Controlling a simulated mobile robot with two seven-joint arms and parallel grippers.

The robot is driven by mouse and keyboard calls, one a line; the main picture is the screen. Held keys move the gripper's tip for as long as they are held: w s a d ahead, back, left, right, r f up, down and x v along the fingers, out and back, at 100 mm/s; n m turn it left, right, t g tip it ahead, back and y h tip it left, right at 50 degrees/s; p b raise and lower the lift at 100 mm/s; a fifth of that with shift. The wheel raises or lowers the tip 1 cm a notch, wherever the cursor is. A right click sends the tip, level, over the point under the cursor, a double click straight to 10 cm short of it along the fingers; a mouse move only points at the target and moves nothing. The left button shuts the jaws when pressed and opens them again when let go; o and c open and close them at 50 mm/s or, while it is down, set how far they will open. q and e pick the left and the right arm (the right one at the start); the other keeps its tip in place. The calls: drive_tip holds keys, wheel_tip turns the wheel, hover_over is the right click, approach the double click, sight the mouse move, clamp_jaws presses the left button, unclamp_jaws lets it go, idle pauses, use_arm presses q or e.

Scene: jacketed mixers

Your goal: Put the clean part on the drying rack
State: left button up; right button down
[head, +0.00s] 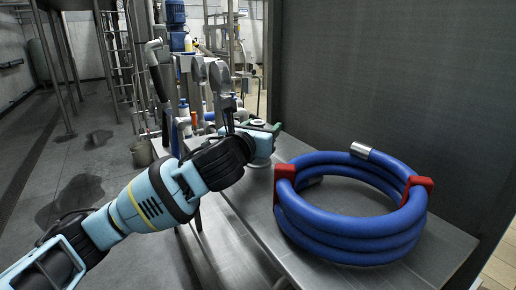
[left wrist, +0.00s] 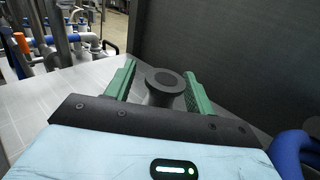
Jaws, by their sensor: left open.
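A grey metal part (left wrist: 164,96) with a round, dark-ringed top stands upright on the steel table (left wrist: 75,105) in the left wrist view. In the head view only a pale bit of it (head: 260,162) shows below my gripper. My left gripper (left wrist: 158,88) is open, with its green fingers on either side of the part and a visible gap at each side. In the head view my left gripper (head: 263,131) is at the table's far end, partly hidden by my wrist. I cannot make out a drying rack for certain. My right gripper is not in view.
A coiled blue hose (head: 345,225) with red clips lies on the near right of the table. A dark panel (head: 400,75) rises behind the table. Pipes and a blue motor (head: 176,14) stand beyond it. Grey paddle-like shapes (head: 220,78) rise behind my wrist. Open floor lies left.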

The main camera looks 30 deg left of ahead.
use_arm(q)
drive_tip(key=c, duration=1.1)
clamp_jaws()
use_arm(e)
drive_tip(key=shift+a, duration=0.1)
use_arm(q)
drive_tip(key=shift+r, duration=0.15)
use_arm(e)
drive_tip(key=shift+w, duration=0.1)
